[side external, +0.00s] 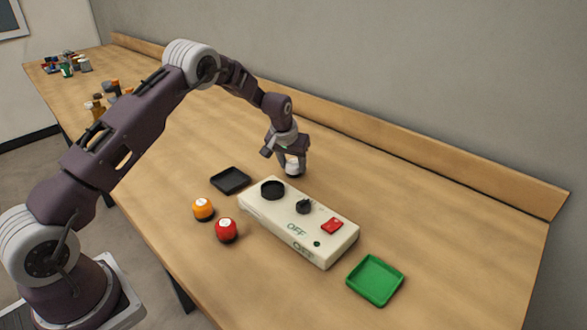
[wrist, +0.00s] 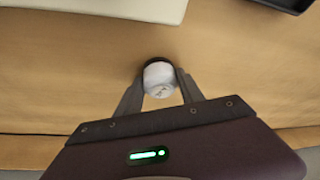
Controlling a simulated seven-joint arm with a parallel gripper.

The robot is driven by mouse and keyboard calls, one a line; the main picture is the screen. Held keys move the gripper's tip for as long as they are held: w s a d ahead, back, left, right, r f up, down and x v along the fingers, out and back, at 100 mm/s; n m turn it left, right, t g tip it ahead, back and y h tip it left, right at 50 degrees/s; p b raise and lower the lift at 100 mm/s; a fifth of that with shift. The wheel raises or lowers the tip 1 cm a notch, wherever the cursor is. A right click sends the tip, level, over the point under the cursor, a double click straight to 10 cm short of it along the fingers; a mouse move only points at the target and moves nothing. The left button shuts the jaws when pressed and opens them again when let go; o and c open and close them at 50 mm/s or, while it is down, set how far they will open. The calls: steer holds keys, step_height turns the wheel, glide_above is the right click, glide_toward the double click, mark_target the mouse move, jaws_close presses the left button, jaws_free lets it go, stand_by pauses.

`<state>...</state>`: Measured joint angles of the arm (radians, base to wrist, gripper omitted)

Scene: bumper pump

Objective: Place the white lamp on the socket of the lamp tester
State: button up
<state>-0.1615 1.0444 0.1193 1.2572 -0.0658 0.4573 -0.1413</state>
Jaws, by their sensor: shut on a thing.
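The white lamp (side external: 292,168) is between the fingers of my gripper (side external: 293,160), behind the lamp tester in the side external view. In the wrist view the lamp (wrist: 159,80) shows as a white dome with a dark rim, and the fingers of my gripper (wrist: 160,88) press on both its sides. I cannot tell whether it touches the table. The lamp tester (side external: 285,222) is a long cream box with a round black socket (side external: 272,190) at its left end; the socket is empty. Part of the tester (wrist: 90,8) shows at the top of the wrist view.
A black tray (side external: 230,180) lies left of the tester, and a green tray (side external: 375,280) lies to its right. An orange lamp (side external: 203,209) and a red lamp (side external: 227,230) stand in front. The tester carries a black knob (side external: 304,206) and a red switch (side external: 332,226).

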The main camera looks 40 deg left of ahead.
mark_target(293, 162)
jaws_close()
step_height(293, 162, up, 9)
steer(key=shift+r, duration=0.1)
steer(key=s+d+r, duration=0.3)
steer(key=s, duration=0.4)
steer(key=s+d+r, duration=0.3)
steer(key=s, duration=0.3)
steer(key=f, duration=0.9)
steer(key=shift+s+a+f, duration=0.1)
steer(key=shift+s, duration=0.3)
steer(key=shift+f, duration=0.25)
